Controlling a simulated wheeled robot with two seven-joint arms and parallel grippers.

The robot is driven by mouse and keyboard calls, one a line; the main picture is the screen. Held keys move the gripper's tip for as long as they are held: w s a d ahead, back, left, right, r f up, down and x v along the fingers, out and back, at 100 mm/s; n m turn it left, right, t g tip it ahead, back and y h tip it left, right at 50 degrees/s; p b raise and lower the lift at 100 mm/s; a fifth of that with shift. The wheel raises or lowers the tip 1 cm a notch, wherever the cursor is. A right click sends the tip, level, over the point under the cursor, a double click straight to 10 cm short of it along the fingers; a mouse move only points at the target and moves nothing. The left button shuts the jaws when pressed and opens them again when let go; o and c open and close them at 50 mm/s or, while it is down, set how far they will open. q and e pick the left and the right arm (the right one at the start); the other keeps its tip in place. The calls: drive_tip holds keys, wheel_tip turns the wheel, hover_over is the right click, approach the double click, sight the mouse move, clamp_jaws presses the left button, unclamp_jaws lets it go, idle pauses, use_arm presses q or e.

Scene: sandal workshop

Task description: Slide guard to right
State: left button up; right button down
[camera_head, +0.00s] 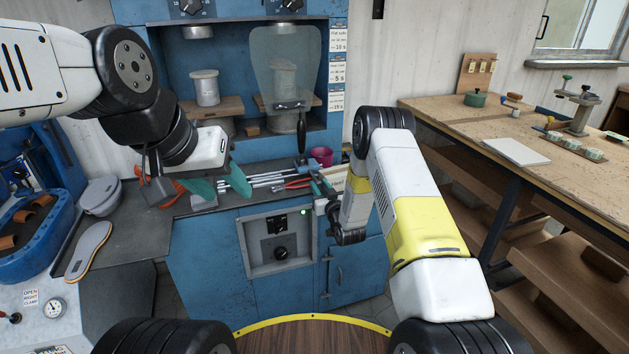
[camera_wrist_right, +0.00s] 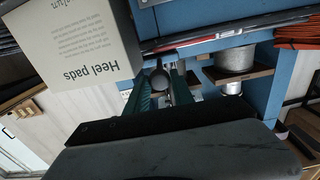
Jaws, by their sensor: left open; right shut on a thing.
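The guard (camera_head: 285,60) is a clear, smoky panel hanging in front of the right-hand bay of the blue press cabinet. Its black handle (camera_head: 301,135) points down from its lower edge. My right gripper (camera_head: 316,176) is by the handle's lower end, mostly hidden behind my arm in the head view. In the right wrist view, its green fingers (camera_wrist_right: 167,88) are shut on a round grey end, which looks like the handle. My left gripper (camera_head: 218,184) is open and empty above the counter at left, its green fingers apart.
A white pot (camera_head: 205,87) stands in the left bay; another shows through the guard. A Heel pads box (camera_wrist_right: 72,45) is close beside my right gripper. Metal rods (camera_head: 255,180), red pliers (camera_head: 297,184) and a magenta cup (camera_head: 321,156) lie on the counter. A wooden bench (camera_head: 455,115) stands right.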

drive_tip(key=shift+w+d, duration=0.2)
drive_tip(key=shift+d, duration=0.45)
drive_tip(key=shift+w+d, duration=0.2)
drive_tip(key=shift+d, duration=0.45)
drive_tip(key=c, duration=1.1)
unclamp_jaws()
drive_tip(key=shift+d, duration=0.1)
drive_tip(key=shift+s, duration=0.1)
drive_tip(key=v, duration=0.7)
drive_tip(key=shift+s, duration=0.25)
drive_tip(key=shift+r, duration=0.1)
